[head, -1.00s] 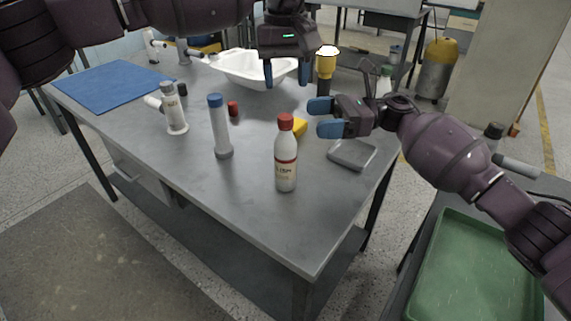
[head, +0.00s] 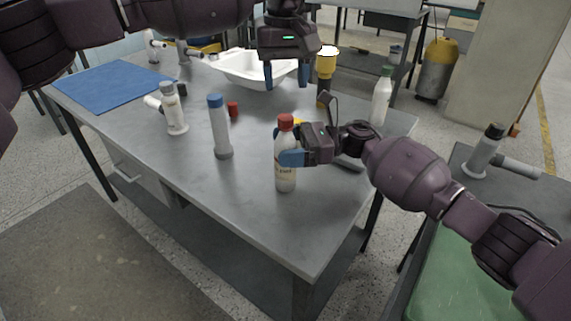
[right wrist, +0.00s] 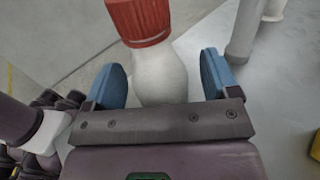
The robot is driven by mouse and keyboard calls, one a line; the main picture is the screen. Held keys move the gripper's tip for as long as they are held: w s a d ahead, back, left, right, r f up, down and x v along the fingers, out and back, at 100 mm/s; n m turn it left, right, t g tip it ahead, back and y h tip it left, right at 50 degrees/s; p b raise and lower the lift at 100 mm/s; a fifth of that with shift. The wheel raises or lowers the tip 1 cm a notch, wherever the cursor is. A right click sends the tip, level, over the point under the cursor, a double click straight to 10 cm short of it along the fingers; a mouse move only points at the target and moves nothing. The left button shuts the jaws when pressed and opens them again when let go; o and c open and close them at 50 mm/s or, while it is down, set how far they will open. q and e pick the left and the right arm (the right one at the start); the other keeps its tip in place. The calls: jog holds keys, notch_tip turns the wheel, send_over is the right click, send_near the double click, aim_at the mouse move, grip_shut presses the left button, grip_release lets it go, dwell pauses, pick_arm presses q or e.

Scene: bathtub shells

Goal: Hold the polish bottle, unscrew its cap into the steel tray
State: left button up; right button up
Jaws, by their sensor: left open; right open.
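The polish bottle (head: 286,178) stands upright on the grey table, white with a red cap (head: 286,121) on it. My right gripper (head: 288,157) is at the bottle's upper body, just below the cap. In the right wrist view the bottle's white shoulder (right wrist: 160,78) sits between the two blue fingers (right wrist: 163,80), which are open with gaps on both sides. The steel tray (head: 350,162) is mostly hidden behind my right gripper. My left gripper (head: 284,75) is open and empty above the table's far side, in front of the white basin.
A white tube with a blue cap (head: 220,130) stands left of the bottle. A small red cap (head: 233,109), a grey-capped fitting (head: 172,112) and a blue mat (head: 110,85) are further left. A green-capped bottle (head: 381,98) stands at the right edge. The table's front is clear.

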aim_at(286, 117)
grip_shut()
pick_arm(q)
jog(key=shift+s+d+f, duration=0.15)
jog(key=shift+s+f, duration=0.05)
jog(key=shift+f, duration=0.35)
jog(key=shift+d+m, duration=0.2)
jog(key=shift+m, duration=0.2)
jog(key=m, duration=0.2)
jog(key=shift+r+m+h, duration=0.15)
jog(key=shift+m+h, duration=0.15)
jog(key=m, duration=0.1)
jog(key=r+m, duration=0.1)
jog(key=m, duration=0.1)
jog(key=shift+w+a+m, duration=0.15)
jog(key=shift+a+m, duration=0.05)
jog(key=shift+m, duration=0.1)
jog(key=shift+a+f+m, duration=0.1)
jog(key=shift+a+m, duration=0.05)
jog(key=shift+m, duration=0.75)
jog(key=shift+f, duration=4)
